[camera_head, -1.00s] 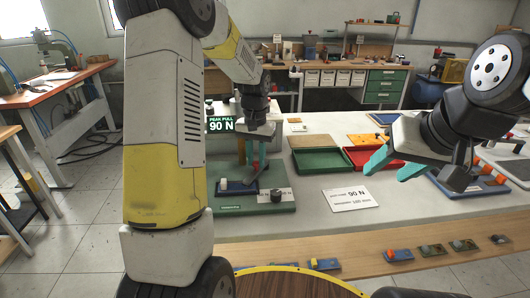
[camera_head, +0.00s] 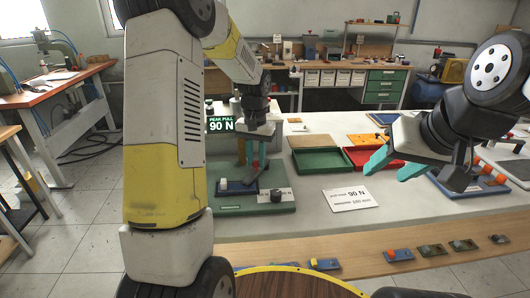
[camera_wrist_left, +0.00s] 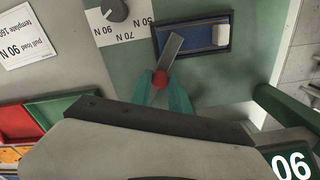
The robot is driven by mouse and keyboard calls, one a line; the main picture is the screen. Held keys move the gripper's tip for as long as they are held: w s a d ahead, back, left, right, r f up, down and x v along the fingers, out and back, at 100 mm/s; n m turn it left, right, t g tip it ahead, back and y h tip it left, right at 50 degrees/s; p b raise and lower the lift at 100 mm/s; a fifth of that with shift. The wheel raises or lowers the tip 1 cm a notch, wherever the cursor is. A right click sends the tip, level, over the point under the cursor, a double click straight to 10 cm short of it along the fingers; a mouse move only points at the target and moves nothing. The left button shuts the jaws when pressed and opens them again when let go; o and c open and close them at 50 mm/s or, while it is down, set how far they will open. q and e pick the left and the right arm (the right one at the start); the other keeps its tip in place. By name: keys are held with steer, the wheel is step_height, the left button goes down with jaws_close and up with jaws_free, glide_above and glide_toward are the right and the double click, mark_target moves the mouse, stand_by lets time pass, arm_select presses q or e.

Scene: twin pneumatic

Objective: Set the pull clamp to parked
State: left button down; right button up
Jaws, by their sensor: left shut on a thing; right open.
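The pull clamp shows in the left wrist view as a metal lever (camera_wrist_left: 172,50) with a red knob (camera_wrist_left: 160,79), lying across a dark blue base (camera_wrist_left: 200,37) with a white block (camera_wrist_left: 222,35) at one end. The blue base (camera_head: 236,187) also sits on the green fixture plate (camera_head: 230,204) in the head view. My left gripper (camera_head: 256,168) points down over it, its teal fingers (camera_wrist_left: 163,90) shut around the red knob. The fingers partly hide the knob. My right gripper (camera_head: 396,167) is open and empty above the table at the right.
A black dial (camera_head: 277,196) with a force scale is beside the clamp. A "90 N" card (camera_head: 350,199), a green tray (camera_head: 320,161) and a red tray (camera_head: 362,157) lie to the right. A "PEAK PULL 90 N" display (camera_head: 221,124) stands behind.

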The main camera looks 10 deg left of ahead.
stand_by(0.5)
arm_select(q)
steer(key=shift+w+a+m, duration=0.2)
steer(key=shift+a+m, duration=0.2)
steer(key=shift+m, duration=0.4)
steer(key=shift+w+a+m, duration=0.2)
steer(key=shift+a+m, duration=0.2)
steer(key=shift+m, duration=0.4)
steer(key=c, duration=1.2)
jaws_free()
steer(key=shift+r, duration=0.1)
step_height(320, 180, up, 8)
